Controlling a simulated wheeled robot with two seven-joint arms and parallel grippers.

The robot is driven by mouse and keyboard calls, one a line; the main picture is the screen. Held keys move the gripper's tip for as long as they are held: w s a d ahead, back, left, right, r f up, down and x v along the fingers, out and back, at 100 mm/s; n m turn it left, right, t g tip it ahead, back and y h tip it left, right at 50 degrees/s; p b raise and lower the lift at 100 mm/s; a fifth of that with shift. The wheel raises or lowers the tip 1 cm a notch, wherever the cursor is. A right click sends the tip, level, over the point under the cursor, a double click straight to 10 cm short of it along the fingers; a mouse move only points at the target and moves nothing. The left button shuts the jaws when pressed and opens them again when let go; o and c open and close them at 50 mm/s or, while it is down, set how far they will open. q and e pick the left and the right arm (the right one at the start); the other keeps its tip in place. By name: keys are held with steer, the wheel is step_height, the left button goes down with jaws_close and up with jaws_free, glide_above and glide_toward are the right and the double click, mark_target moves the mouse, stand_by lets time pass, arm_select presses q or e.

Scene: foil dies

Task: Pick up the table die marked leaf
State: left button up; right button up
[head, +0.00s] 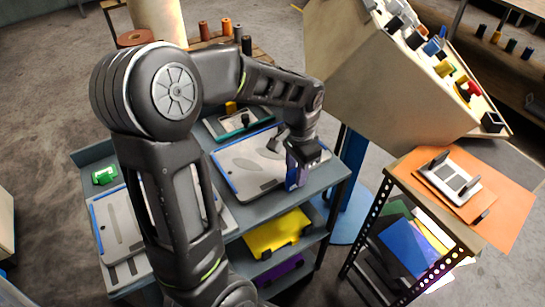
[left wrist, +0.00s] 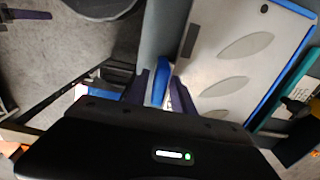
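The leaf die (head: 240,163) is a flat grey plate with leaf-shaped marks and a blue edge. It lies on the top of the grey cart and also shows in the left wrist view (left wrist: 228,62). My left gripper (head: 297,176) points down at the die's right end, by the cart's edge. In the left wrist view its dark purple fingers (left wrist: 162,88) stand either side of a narrow blue piece at the die's near end. Whether they press on it is not clear. My right gripper is not in view.
Another grey plate (head: 118,222) lies left on the cart, partly behind my arm. A green item (head: 104,175) sits at the cart's left corner. A smaller teal-edged die (head: 228,124) lies behind the leaf die. A big slanted board (head: 390,75) stands close behind on the right; an orange-topped stand (head: 510,200) is at right.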

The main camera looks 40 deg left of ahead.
arm_select(q)
jaws_close()
steer(key=shift+w, duration=0.1)
stand_by(1.0)
